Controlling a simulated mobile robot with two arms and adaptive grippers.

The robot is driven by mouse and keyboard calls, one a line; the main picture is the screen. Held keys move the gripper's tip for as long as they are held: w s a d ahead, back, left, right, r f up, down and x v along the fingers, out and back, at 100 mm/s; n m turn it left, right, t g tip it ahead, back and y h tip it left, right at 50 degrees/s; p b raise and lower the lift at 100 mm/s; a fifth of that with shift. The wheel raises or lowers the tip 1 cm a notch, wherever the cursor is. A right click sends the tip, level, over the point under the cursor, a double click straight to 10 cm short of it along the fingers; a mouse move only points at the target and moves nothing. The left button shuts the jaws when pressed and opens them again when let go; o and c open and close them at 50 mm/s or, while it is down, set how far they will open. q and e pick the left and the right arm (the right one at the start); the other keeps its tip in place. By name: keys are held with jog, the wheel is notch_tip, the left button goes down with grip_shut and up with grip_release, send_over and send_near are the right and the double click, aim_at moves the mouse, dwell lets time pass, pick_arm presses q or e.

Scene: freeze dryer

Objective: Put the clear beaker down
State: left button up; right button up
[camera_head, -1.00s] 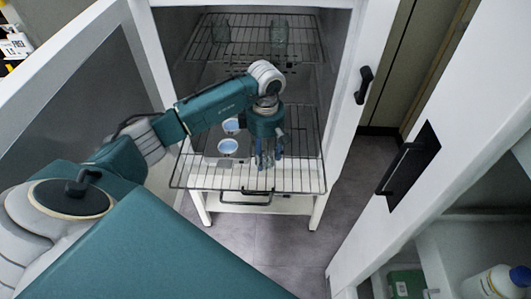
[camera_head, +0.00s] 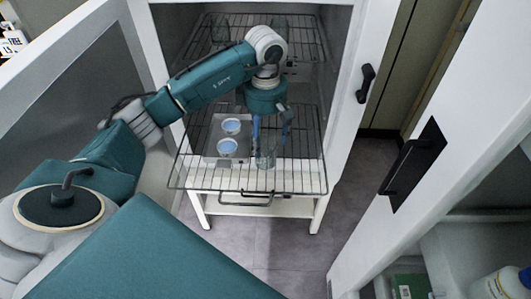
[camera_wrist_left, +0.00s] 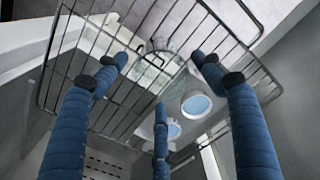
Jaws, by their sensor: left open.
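The clear beaker (camera_head: 265,157) stands upright on the lower wire rack (camera_head: 300,185), near its front edge and right of a grey tray. My left gripper (camera_head: 271,136) is open and empty just above it, with its blue fingers clear of most of the glass. In the left wrist view the open fingers (camera_wrist_left: 160,72) spread around the beaker's faint outline (camera_wrist_left: 155,62), which is hard to make out against the rack. My right gripper is not in view.
The grey tray (camera_head: 211,151) holds two cups with blue contents (camera_head: 230,126). Glassware (camera_head: 221,30) stands on the upper rack (camera_head: 250,45), above my arm. The dryer's open door (camera_head: 75,70) is at left; a white cabinet door (camera_head: 450,110) is at right.

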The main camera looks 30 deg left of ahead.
pick_arm(q)
notch_tip(320, 180, up, 5)
jog(key=shift+r+b, duration=0.1)
jog(key=shift+b, duration=0.4)
